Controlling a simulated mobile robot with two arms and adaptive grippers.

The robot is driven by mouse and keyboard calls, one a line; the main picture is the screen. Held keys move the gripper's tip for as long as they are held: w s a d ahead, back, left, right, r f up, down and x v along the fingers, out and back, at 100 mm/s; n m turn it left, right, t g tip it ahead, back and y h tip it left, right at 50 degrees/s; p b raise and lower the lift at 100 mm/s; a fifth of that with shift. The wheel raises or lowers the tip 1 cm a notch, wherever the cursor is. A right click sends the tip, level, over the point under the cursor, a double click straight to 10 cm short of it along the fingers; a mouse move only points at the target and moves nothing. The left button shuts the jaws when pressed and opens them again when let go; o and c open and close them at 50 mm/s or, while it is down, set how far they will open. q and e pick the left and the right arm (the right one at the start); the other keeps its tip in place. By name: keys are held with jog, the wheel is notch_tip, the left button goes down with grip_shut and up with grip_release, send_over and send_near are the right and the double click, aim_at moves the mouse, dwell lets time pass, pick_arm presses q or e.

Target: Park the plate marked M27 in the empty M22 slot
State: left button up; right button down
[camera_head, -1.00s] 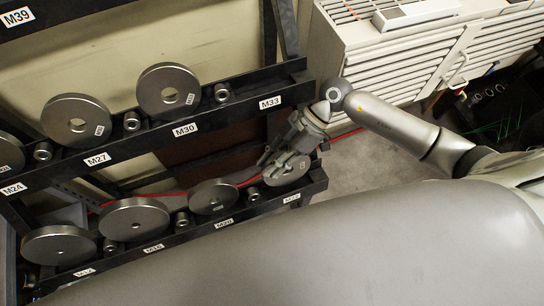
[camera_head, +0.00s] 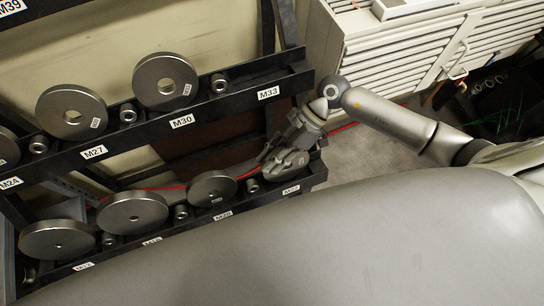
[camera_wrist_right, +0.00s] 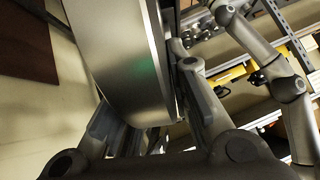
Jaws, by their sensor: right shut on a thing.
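My right gripper (camera_head: 272,160) is at the right end of the lower rack rail, shut on a round grey metal plate (camera_head: 286,165). The fingers cover part of this plate, which is at the slot with the label that looks like M22 (camera_head: 291,190). I cannot read its mark or tell whether it rests on the rail. In the right wrist view the plate (camera_wrist_right: 120,55) stands large and edge-on between the two fingers (camera_wrist_right: 155,125). Another plate (camera_head: 72,112) stands on the upper rail above the label M27 (camera_head: 94,152). My left gripper is not in view.
On the lower rail a plate (camera_head: 213,187) stands just left of the held one, with more farther left. The upper rail holds a plate at M30 (camera_head: 166,82); the M33 place (camera_head: 268,93) is bare. A white drawer cabinet (camera_head: 400,50) stands right of the rack.

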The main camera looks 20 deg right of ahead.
jog(key=shift+w+a+f, duration=0.1)
dwell(0.5)
jog(key=c, duration=1.3)
grip_release()
jog(key=shift+s+f, duration=0.2)
jog(key=shift+f, duration=0.15)
jog(key=v, duration=1.2)
jog(key=shift+r, duration=0.2)
